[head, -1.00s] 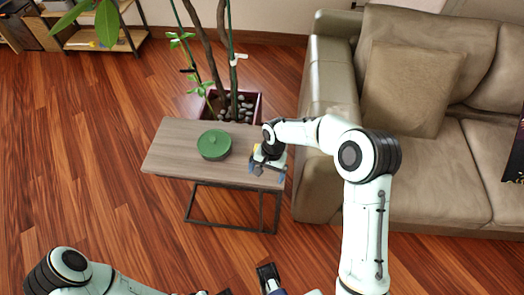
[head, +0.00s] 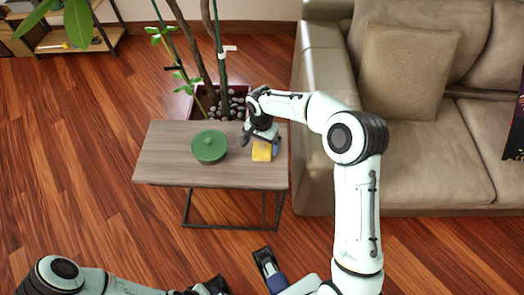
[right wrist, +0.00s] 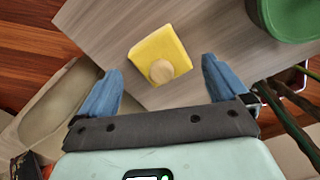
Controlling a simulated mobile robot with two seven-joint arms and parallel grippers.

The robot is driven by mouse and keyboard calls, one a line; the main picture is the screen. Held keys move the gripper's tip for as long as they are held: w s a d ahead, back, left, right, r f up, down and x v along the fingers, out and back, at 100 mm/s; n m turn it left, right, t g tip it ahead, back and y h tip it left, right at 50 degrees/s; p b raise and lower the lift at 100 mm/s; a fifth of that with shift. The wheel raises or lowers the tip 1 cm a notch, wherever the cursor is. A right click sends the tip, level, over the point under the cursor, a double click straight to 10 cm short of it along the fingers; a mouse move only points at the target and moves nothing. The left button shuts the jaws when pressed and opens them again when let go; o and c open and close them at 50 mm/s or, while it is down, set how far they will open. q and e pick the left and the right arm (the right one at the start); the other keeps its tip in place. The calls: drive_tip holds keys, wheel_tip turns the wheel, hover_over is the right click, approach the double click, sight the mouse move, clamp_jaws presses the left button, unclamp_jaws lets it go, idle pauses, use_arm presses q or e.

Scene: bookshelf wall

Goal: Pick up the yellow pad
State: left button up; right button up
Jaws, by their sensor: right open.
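The yellow pad (head: 262,151) lies near the right end of the small wooden table (head: 168,165). In the right wrist view the yellow pad (right wrist: 154,45) is a block with a round wooden knob, ahead of the open fingers. My right gripper (head: 261,140) is just behind the pad in the head view. In the right wrist view the right gripper (right wrist: 162,75) has its fingers wide apart, one toward each side of the pad, with nothing held. My left gripper (head: 240,274) is low in the head view, partly cut off; its opening is unclear.
A green lidded pot (head: 209,146) stands on the table left of the pad. A planter (head: 238,108) with stones and tall stems stands behind the table. A beige sofa (head: 318,120) is close on the right. Wooden floor (head: 90,190) is free on the left.

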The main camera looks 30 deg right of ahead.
sight(262, 145)
drive_tip(key=f, duration=0.4)
drive_tip(key=shift+w+d+f, duration=0.2)
drive_tip(key=shift+f, duration=0.1)
drive_tip(key=c, duration=0.9)
drive_tip(key=shift+r, duration=0.1)
wheel_tip(262, 145, up, 20)
drive_tip(key=shift+p, duration=1.25)
